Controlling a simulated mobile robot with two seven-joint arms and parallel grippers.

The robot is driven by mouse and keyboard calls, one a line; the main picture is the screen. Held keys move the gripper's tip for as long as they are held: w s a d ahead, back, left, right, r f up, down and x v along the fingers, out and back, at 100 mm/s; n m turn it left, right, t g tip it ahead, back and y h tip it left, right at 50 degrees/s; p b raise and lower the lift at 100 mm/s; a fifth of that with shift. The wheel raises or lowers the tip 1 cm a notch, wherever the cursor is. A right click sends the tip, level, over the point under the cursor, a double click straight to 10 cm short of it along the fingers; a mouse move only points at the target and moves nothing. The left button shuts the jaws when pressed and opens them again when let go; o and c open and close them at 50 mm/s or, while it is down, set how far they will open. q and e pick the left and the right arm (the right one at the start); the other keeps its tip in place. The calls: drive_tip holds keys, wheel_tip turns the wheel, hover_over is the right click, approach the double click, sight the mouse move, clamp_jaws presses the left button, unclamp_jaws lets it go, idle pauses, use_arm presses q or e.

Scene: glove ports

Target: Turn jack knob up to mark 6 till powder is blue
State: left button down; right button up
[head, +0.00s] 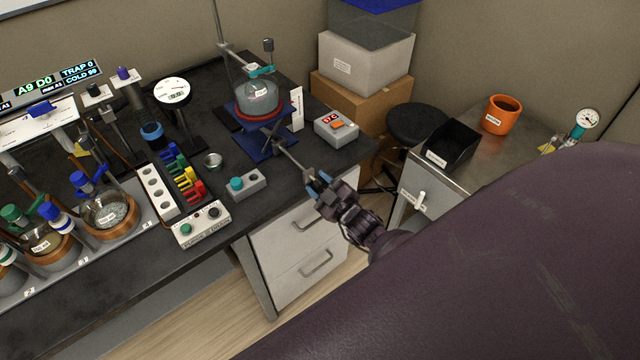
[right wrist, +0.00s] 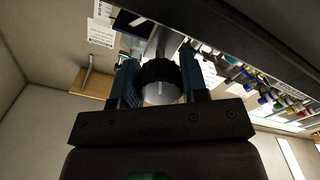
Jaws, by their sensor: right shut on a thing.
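My right gripper (head: 317,186) is shut on the jack knob, a black ribbed knob (right wrist: 159,74) that sits between its two blue fingers in the right wrist view. A grey rod (head: 294,161) runs from the knob back to the blue lab jack (head: 270,142) on the black bench. The jack's blue top carries a red ring and a clear glass vessel (head: 258,99) with a label. The vessel's contents look greyish; I cannot make out blue powder. A white upright scale card (head: 297,108) stands beside the jack; its marks are too small to read. My left gripper is out of view.
A grey box with a red display (head: 336,128) stands right of the jack. A grey box with a teal knob (head: 246,184) and a small metal cup (head: 212,160) stand to the left. A stand with a clamp (head: 262,71) rises above the vessel. A black stool (head: 417,122) is beyond.

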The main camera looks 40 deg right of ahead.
idle(0.3)
drive_tip(key=o, duration=0.9)
drive_tip(key=shift+s, duration=0.1)
drive_tip(key=s, duration=1)
drive_tip(key=shift+s+d, duration=0.3)
drive_tip(key=shift+d, duration=0.05)
